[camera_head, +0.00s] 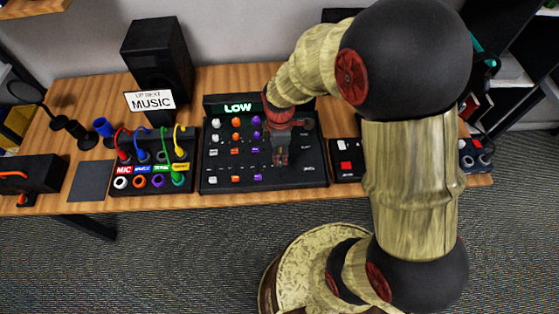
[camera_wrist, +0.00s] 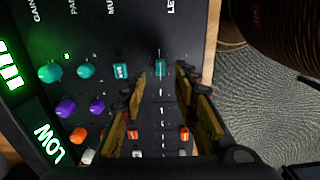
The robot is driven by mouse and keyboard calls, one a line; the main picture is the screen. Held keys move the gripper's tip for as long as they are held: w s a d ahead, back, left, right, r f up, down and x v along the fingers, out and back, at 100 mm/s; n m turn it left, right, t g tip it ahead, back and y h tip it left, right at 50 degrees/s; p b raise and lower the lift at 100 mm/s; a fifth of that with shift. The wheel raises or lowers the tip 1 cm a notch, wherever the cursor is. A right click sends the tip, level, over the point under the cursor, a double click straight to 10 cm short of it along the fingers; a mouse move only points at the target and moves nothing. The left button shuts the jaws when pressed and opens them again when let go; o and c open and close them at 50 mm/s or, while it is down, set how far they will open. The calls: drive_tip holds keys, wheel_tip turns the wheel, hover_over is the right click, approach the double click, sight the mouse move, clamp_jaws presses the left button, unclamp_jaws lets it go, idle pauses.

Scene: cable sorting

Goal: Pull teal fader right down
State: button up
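The teal fader (camera_wrist: 160,67) shows in the wrist view as a small teal cap on the dark mixer panel (camera_head: 312,178), in line with the teal knobs (camera_wrist: 86,70) and a teal button (camera_wrist: 120,70). My gripper (camera_wrist: 161,76) is open, one finger on each side of the teal cap, with dark gaps between cap and fingertips. I cannot tell whether the fingertips reach the panel. In the head view my gripper (camera_head: 280,160) covers the teal column. An orange fader (camera_wrist: 184,134) and a white fader (camera_wrist: 183,153) sit farther right in the wrist view than the teal one.
The mixer's screen (camera_head: 238,107) reads LOW. Purple knobs (camera_wrist: 66,107) lie beside the teal ones. A cable box (camera_head: 180,187) with coloured plugs stands left of the mixer, and a box with red and white buttons (camera_head: 346,167) stands right. A black speaker (camera_head: 157,60) stands behind.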

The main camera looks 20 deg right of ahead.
sight(280, 161)
drive_tip(key=shift+f+b, duration=0.6)
drive_tip(key=shift+f, duration=1.6)
drive_tip(key=c, duration=0.8)
